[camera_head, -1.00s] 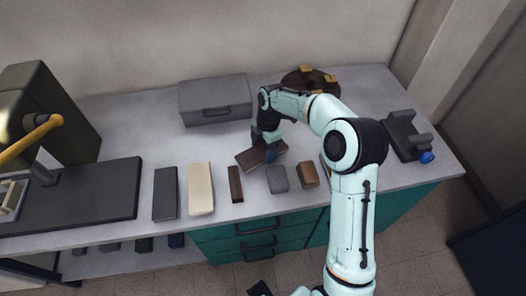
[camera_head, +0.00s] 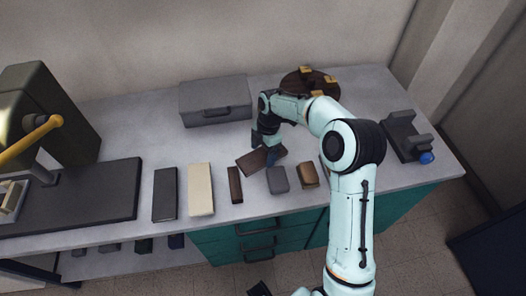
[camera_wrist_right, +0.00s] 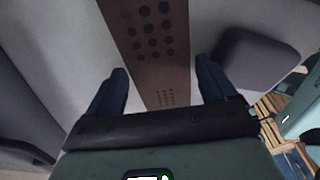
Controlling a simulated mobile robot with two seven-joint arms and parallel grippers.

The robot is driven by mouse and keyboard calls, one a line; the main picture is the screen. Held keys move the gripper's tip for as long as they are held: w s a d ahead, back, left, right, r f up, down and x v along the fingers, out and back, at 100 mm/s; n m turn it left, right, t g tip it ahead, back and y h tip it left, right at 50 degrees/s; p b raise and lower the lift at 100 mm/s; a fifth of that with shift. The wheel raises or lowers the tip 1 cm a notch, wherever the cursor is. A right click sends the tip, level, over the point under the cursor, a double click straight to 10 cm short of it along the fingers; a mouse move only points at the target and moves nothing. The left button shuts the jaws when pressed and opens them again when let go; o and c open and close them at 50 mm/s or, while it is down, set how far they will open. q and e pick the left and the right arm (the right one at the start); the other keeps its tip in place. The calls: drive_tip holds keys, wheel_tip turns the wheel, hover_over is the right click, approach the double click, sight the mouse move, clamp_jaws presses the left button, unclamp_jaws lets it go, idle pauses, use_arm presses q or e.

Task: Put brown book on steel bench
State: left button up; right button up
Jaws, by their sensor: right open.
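The brown book (camera_head: 249,163), a flat dark brown slab, lies at an angle on the light grey steel bench (camera_head: 355,108), close to its front row of objects. My right gripper (camera_head: 268,155) is over the book's right part and covers some of it. In the right wrist view the brown book (camera_wrist_right: 150,40) shows rows of dark dots and runs between the two blue fingers of the open right gripper (camera_wrist_right: 160,90). Bare gaps show on both sides of it. I cannot tell whether its underside rests fully on the bench. My left gripper is not in view.
A grey block (camera_head: 278,180) lies close by, also in the right wrist view (camera_wrist_right: 258,60). A small brown block (camera_head: 308,175), a narrow brown block (camera_head: 235,184), a cream book (camera_head: 200,188) and a dark grey book (camera_head: 165,193) line the front. A grey case (camera_head: 215,99) stands behind.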

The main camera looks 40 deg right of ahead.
wheel_tip(320, 180, up, 12)
drive_tip(key=d+p, duration=0.1)
drive_tip(key=shift+d+f, duration=0.25)
drive_tip(key=shift+d, duration=0.1)
drive_tip(key=shift+s, duration=0.1)
